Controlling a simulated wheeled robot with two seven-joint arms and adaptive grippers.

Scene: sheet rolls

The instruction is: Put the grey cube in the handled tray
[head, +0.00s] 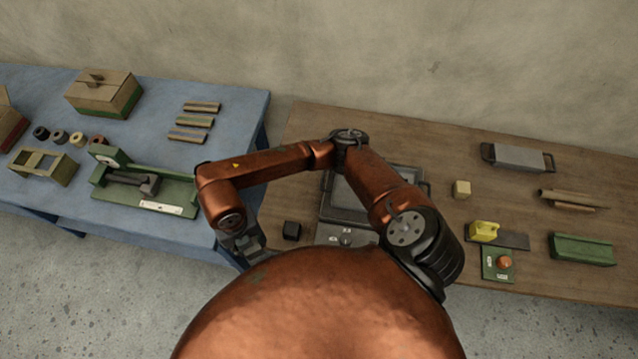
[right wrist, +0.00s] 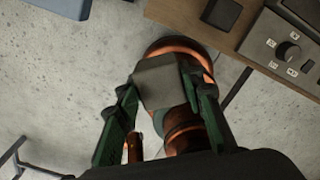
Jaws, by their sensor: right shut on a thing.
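My right gripper (head: 248,248) is low at the gap between the blue table and the wooden table, near the wooden table's front left corner. In the right wrist view my right gripper (right wrist: 161,84) is shut on the grey cube (right wrist: 157,77), with a green finger on each side and floor beyond. In the head view the cube cannot be clearly made out. A dark grey tray (head: 338,205) with a handle at its right side lies on the wooden table, partly hidden behind my right arm. My left gripper is not in view.
A black block (head: 291,230) and a knobbed panel (head: 347,236) are by the tray's front. On the right are a pale cube (head: 461,189), a grey slab with dark ends (head: 518,157) and a green block (head: 583,249). The blue table (head: 235,110) holds a green fixture (head: 180,190).

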